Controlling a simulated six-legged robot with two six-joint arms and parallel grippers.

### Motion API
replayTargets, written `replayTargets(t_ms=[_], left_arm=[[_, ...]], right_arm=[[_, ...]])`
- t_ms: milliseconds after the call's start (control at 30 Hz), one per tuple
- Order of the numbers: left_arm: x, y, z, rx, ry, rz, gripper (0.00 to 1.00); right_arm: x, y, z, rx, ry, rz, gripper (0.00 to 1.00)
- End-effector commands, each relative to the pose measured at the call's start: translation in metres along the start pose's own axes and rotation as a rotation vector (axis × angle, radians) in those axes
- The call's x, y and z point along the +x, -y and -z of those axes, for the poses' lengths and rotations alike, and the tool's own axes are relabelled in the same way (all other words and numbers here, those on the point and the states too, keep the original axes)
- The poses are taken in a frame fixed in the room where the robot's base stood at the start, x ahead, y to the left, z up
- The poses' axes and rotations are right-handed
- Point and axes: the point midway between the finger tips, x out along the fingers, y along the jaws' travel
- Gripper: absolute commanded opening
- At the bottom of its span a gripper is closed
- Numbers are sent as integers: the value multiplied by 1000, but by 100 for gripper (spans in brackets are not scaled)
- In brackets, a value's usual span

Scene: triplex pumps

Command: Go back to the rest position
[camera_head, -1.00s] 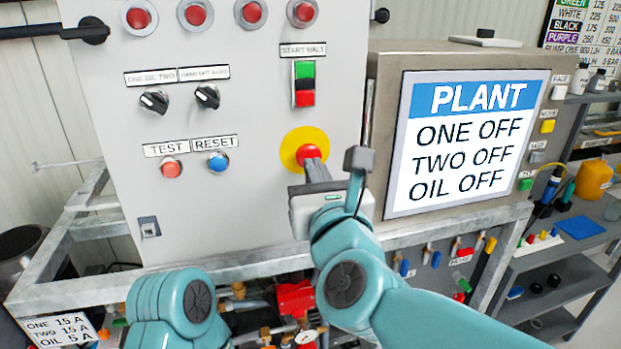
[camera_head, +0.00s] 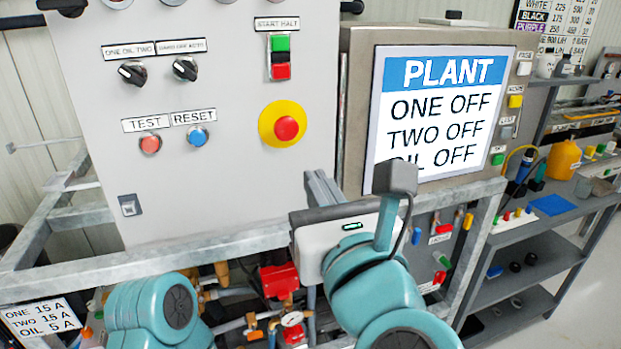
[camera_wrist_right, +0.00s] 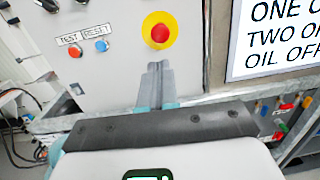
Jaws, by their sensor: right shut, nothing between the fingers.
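My right gripper (camera_head: 322,188) is shut and empty in the head view, in front of the grey control cabinet's lower right edge. Its closed fingers also show in the right wrist view (camera_wrist_right: 159,82), pointing at the cabinet (camera_wrist_right: 118,75). The red emergency stop button (camera_head: 286,128) on its yellow disc is above and left of the fingertips, fully visible and apart from them. It also shows in the right wrist view (camera_wrist_right: 159,33), just above the fingers. A teal link of my left arm shows at the bottom left of the head view, but its gripper is out of view.
A screen (camera_head: 440,105) reading PLANT, ONE OFF, TWO OFF, OIL OFF stands right of the cabinet. A metal frame rail (camera_head: 140,262) runs below it, with red pump parts (camera_head: 280,280) underneath. Grey shelves (camera_head: 535,255) stand at the right.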

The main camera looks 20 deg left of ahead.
Motion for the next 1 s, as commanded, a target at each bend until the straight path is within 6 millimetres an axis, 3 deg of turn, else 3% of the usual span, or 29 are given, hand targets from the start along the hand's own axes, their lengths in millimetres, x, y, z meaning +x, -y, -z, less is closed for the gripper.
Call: replayTargets(t_ms=[367,467,533,633,767,867,1000], left_arm=[[0,0,0,0,0,0,43],[-2,-1,0,0,0,0,43],[-4,-2,0,0,0,0,43],[-8,-3,0,0,0,0,43],[-13,-4,0,0,0,0,43],[-16,-6,0,0,0,0,43],[-20,-7,0,0,0,0,43]], right_arm=[[-4,1,0,-1,-2,4,0],[4,23,10,1,-26,49,0],[18,50,34,-3,-79,106,0],[38,99,93,-14,-206,202,0],[42,158,188,-52,-397,292,0],[28,194,264,-119,-560,313,0],[-16,228,370,-277,-814,243,0]])
